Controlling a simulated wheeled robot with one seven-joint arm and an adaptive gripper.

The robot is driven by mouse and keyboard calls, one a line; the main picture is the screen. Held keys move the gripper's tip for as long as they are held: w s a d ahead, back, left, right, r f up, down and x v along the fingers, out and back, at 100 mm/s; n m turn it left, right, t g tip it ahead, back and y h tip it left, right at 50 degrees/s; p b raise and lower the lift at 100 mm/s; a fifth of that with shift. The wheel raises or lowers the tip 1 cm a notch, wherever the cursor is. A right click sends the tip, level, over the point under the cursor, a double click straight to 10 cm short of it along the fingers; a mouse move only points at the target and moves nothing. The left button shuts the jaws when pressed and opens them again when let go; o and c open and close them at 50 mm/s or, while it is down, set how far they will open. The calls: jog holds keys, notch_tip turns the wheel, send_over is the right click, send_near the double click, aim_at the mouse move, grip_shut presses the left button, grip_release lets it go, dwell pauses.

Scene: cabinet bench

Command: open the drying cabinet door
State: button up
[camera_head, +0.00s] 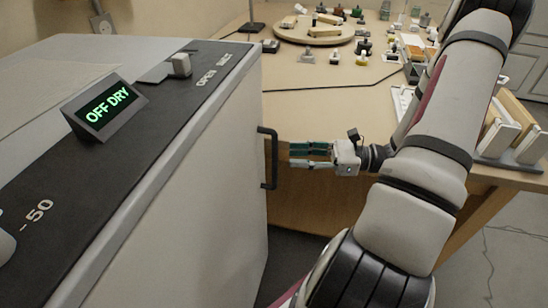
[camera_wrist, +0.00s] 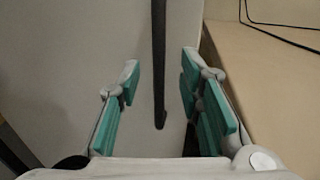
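The drying cabinet (camera_head: 190,190) is a light grey box with a dark top panel on the left of the head view. Its door face (camera_wrist: 95,50) shows in the wrist view, and I see no gap at the door's edge. A black bar handle (camera_head: 268,158) stands upright on the cabinet's right side. In the wrist view the handle (camera_wrist: 159,70) runs down between my gripper's two teal finger pads. My gripper (camera_head: 292,157) is open beside the handle; I cannot tell whether a pad touches it.
A display (camera_head: 105,107) on the cabinet top reads OFF DRY. A wooden table (camera_head: 330,85) stands behind and to the right, with a round turntable (camera_head: 314,32) and several small items. A rack (camera_head: 515,140) sits at the table's right corner. A black cable crosses the tabletop.

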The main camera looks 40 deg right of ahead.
jog(key=b+x, duration=0.1)
jog(key=x, duration=0.5)
jog(key=shift+a+r, duration=0.15)
jog(key=shift+w, duration=0.1)
grip_shut()
